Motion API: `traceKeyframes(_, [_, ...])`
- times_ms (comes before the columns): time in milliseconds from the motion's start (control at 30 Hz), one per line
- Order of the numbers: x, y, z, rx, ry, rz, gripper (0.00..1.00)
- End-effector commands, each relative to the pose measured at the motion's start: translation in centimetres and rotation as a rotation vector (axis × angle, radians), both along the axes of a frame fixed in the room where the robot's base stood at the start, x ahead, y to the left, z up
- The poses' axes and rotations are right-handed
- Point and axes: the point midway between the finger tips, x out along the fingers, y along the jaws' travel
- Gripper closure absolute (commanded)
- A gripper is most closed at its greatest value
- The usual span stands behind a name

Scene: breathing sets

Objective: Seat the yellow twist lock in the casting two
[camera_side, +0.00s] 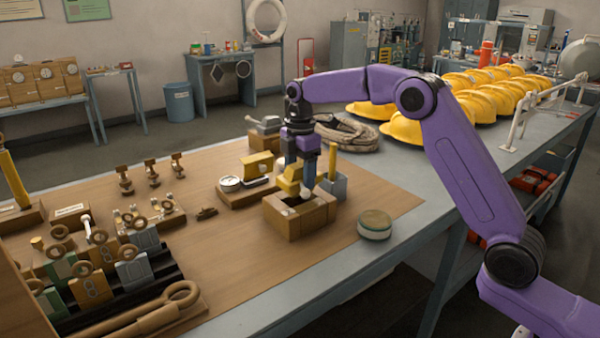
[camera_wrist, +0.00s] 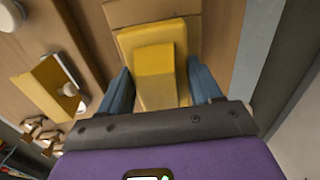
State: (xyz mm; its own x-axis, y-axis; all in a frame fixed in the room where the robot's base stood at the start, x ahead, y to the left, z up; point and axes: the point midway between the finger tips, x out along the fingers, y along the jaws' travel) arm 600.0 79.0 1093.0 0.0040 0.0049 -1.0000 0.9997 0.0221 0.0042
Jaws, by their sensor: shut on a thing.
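The yellow twist lock (camera_side: 289,184) is held in my gripper (camera_side: 301,180), low over the open top of a brown box-shaped casting (camera_side: 298,223). In the wrist view the lock (camera_wrist: 155,72) sits between the two blue fingers of my gripper (camera_wrist: 161,88), which are shut on it. The casting (camera_wrist: 140,12) shows partly behind the lock there. The lock's lower end is hidden, so I cannot tell whether it is inside the opening. No number is readable on the casting.
A grey block with a yellow upright (camera_side: 332,180) stands close behind the casting. A round tin (camera_side: 375,224) is to its right. A board with a gauge (camera_side: 230,184) and yellow block (camera_side: 257,165) lies to its left. Racks of tagged parts (camera_side: 95,265) fill the left.

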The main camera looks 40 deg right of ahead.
Motion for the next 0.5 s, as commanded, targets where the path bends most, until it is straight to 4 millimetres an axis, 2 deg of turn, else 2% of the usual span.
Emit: traceKeyframes(500, [0.05, 0.01, -0.41, 0.000, -0.003, 0.000, 0.93])
